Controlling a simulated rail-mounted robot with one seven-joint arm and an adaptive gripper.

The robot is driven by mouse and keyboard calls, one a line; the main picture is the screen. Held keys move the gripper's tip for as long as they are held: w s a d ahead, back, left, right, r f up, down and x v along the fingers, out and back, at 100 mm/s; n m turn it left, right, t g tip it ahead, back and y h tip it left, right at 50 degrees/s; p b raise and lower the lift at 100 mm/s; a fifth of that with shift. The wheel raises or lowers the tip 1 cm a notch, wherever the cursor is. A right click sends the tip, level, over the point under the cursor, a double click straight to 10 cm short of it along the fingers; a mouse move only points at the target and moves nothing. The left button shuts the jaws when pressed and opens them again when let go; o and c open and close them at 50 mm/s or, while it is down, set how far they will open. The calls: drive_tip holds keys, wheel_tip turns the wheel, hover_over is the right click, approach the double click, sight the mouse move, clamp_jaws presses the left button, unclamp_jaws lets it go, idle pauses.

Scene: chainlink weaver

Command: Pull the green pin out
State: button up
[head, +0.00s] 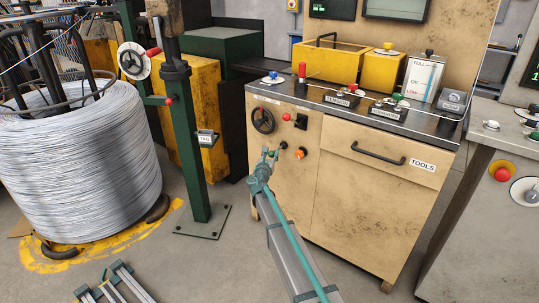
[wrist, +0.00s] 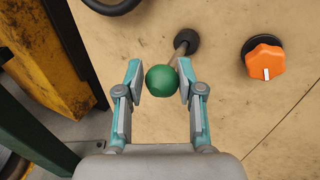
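The green pin (wrist: 162,81) shows in the wrist view as a round green knob on a metal shaft. The shaft runs up and right into a black round socket (wrist: 187,41) on the tan cabinet front. My gripper (wrist: 160,82) is open, with its two fingertips on either side of the green knob. A narrow gap shows at the left finger; I cannot tell whether the right finger touches the knob. In the head view my gripper (head: 268,156) is close to the cabinet front, left of the socket. There the knob cannot be made out clearly among the fingers.
An orange knob (wrist: 264,58) is right of the pin. A black handwheel (head: 262,120) and a red-tipped lever (head: 287,117) are above on the tan cabinet (head: 338,210). A green post (head: 187,150) and wire coil (head: 85,155) stand to the left.

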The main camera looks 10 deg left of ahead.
drive_tip(key=shift+o, duration=1.4)
drive_tip(key=s+a, duration=0.1)
drive_tip(key=s, duration=1.1)
drive_tip(key=shift+a, duration=0.1)
